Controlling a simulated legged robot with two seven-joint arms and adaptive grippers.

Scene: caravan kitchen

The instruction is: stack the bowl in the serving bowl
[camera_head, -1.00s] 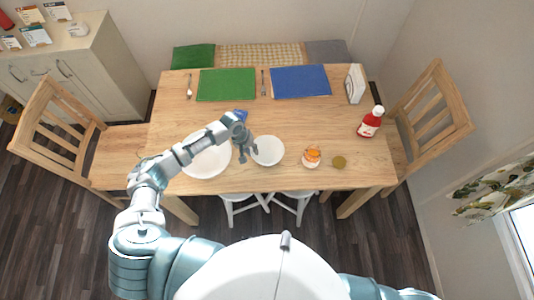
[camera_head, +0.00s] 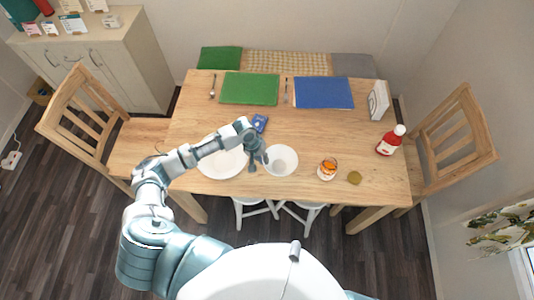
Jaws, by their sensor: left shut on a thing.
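The small white bowl (camera_head: 282,160) is near the front middle of the table. The larger white serving bowl (camera_head: 222,167) is to its left, partly hidden under my left arm. My left gripper (camera_head: 258,163) is shut on the left rim of the small bowl. The bowl looks roughly level; I cannot tell whether it touches the table. My right gripper is out of view.
The wooden table (camera_head: 310,119) also carries an orange-topped jar (camera_head: 328,169), a round lid (camera_head: 354,178), a red bottle (camera_head: 390,141), a blue packet (camera_head: 259,122), a green placemat (camera_head: 249,88) and a blue placemat (camera_head: 323,92). Chairs stand at both ends.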

